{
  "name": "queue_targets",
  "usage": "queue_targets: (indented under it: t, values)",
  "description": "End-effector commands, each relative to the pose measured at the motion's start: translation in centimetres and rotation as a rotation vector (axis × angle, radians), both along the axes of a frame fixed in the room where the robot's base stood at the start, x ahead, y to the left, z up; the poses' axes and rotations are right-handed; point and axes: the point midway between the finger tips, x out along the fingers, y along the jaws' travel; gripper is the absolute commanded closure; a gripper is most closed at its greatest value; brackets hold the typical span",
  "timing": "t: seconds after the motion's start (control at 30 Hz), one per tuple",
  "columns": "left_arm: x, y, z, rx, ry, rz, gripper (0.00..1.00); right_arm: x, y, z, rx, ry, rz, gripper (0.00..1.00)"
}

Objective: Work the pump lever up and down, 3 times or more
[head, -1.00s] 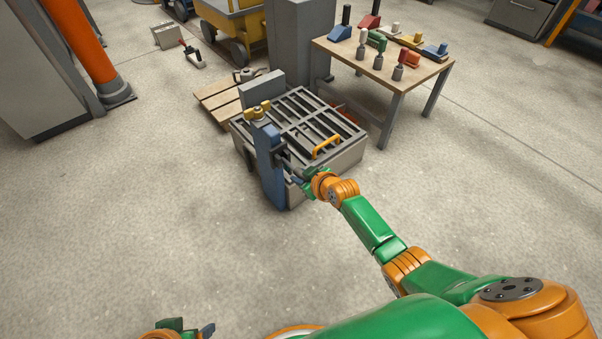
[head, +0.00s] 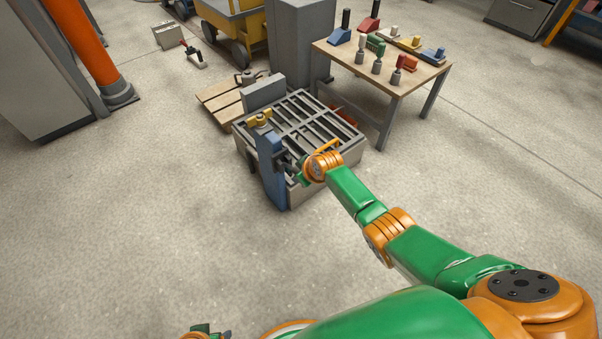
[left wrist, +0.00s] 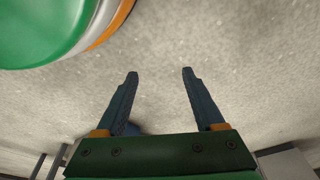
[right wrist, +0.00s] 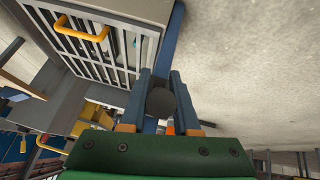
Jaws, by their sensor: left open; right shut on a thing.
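In the right wrist view the right gripper (right wrist: 160,88) is shut on the dark round end of the pump lever (right wrist: 160,103). The rest of the lever is mostly hidden. My left gripper (left wrist: 158,75) is open and empty above bare floor, and shows at the bottom edge of the head view (head: 208,331).
A yellow handle (right wrist: 82,28) sits on the mould's grate. A wooden table (head: 375,68) with several coloured tools stands behind right. A pallet (head: 222,97) lies behind the mould. The floor in front and left is clear.

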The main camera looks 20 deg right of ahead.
Motion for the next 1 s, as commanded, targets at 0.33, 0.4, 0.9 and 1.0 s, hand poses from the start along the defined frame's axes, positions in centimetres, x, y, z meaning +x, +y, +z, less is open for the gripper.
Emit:
queue_targets:
  t: [0.33,0.4,0.9,1.0]
  values:
    - [-0.63,0.15,-0.93,0.003,0.008,-0.002,0.3,0.17,0.03,0.68,-0.022,0.054,0.0,1.0]
    - [-0.66,0.15,-0.98,0.003,0.008,-0.002,0.3,0.19,0.03,0.69,-0.022,0.055,0.0,1.0]
    - [-0.61,0.18,-0.96,0.004,0.007,-0.001,0.3,0.15,0.02,0.65,-0.022,0.057,0.0,0.41]
    - [-0.6,0.19,-0.95,0.004,0.007,-0.001,0.3,0.12,0.02,0.61,-0.022,0.058,0.0,0.41]
